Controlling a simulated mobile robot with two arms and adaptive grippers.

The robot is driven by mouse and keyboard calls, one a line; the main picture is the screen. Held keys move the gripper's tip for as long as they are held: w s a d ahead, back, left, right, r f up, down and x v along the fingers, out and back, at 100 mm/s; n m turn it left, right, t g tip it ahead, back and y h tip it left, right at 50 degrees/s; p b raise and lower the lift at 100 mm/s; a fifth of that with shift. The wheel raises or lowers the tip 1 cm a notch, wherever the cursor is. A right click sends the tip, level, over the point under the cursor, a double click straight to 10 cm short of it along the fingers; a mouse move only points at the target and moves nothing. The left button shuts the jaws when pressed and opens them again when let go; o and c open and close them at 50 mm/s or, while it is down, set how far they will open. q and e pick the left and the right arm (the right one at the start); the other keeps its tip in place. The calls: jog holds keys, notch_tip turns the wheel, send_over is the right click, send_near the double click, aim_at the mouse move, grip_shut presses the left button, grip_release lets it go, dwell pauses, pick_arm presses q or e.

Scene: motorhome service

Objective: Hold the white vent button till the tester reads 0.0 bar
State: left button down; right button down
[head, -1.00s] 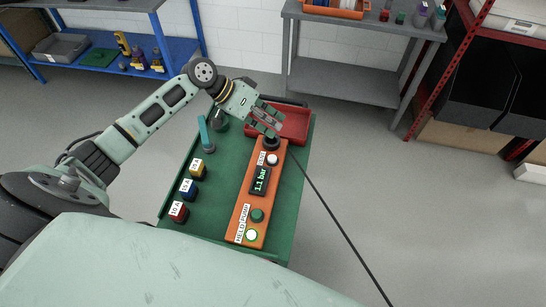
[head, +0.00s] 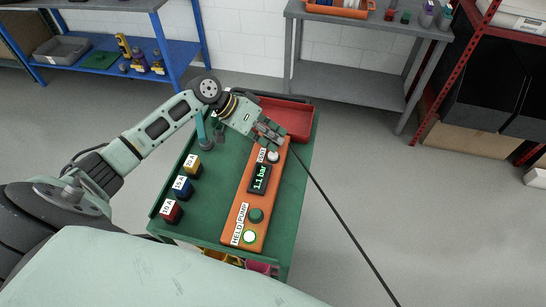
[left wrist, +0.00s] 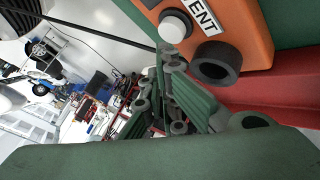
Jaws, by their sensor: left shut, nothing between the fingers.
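The orange tester (head: 236,222) lies on the green top of a trolley. Its display (head: 260,178) reads 1.1 bar. The white vent button (head: 272,157) is near its far end, beside a VENT label; it also shows in the left wrist view (left wrist: 174,25). My left gripper (head: 272,141) is shut and empty, over the far end of the tester, just beyond the button. In the left wrist view its fingertips (left wrist: 168,52) appear close below the button; I cannot tell whether they touch it. My right gripper is not in view.
A black ring-shaped fitting (left wrist: 215,62) sits beside the button. A green button (head: 256,215) and a lit button (head: 249,237) are at the near end. Labelled blocks (head: 182,188) stand left; a red tray (head: 290,118) lies beyond. A black cable (head: 340,217) runs off right.

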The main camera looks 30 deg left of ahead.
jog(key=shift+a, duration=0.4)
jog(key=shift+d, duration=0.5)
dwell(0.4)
pick_arm(q)
jog(key=shift+f, duration=0.4)
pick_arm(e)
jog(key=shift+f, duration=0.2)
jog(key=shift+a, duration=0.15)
pick_arm(q)
jog(key=shift+f, duration=0.15)
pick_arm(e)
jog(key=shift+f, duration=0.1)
pick_arm(q)
jog(key=shift+f+b, duration=0.35)
jog(key=shift+b, duration=0.1)
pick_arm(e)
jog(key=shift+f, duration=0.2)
pick_arm(q)
jog(key=shift+s, duration=0.1)
dwell(0.7)
